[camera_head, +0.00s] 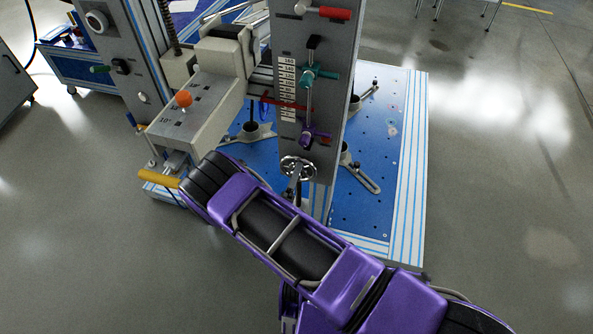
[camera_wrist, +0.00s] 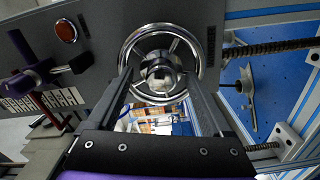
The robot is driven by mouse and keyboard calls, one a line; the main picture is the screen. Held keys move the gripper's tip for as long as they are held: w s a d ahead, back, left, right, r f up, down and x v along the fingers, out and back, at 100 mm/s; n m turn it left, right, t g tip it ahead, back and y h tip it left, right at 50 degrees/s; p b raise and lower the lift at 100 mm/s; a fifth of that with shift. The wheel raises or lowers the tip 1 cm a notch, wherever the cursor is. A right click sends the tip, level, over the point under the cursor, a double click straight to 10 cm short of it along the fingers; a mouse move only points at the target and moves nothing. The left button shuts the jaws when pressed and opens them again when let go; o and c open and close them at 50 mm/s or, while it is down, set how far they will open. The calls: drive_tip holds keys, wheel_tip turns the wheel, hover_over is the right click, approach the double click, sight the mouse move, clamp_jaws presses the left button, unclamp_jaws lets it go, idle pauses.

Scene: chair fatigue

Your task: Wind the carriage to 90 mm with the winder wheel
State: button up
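The chrome winder wheel (camera_head: 298,167) sits low on the front of a grey column (camera_head: 307,50). In the wrist view the wheel (camera_wrist: 133,42) is close and faces me, its round hub in the middle. My gripper (camera_wrist: 159,80) points at the wheel; its two dark fingers are apart, one on each side of the hub. I cannot tell whether they touch it. In the head view my purple arm hides most of the gripper. A white millimetre scale (camera_head: 288,84) is on the column above the wheel, with a red pointer (camera_head: 285,104) across it. The exact reading is too small to tell.
A teal handle (camera_head: 318,75), a purple clamp knob (camera_head: 312,135) and a red handle (camera_head: 334,13) stick out of the column. A grey box with an orange knob (camera_head: 183,98) stands left. A blue perforated base plate (camera_head: 385,150) lies behind; open floor is right.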

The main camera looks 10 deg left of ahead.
drive_tip(key=shift+w+r, duration=0.3)
drive_tip(key=shift+w, duration=0.6)
drive_tip(key=shift+s+a+f+p, duration=0.15)
drive_tip(key=shift+s+p, duration=0.1)
drive_tip(key=shift+s, duration=1.1)
drive_tip(key=shift+s+d+f+p, duration=0.15)
drive_tip(key=shift+s+p, duration=0.1)
drive_tip(key=shift+s, duration=1.1)
drive_tip(key=shift+a, duration=0.1)
drive_tip(key=n+b, duration=0.2)
drive_tip(key=n, duration=0.6)
drive_tip(key=shift+s+a, duration=0.1)
drive_tip(key=shift+n, duration=0.4)
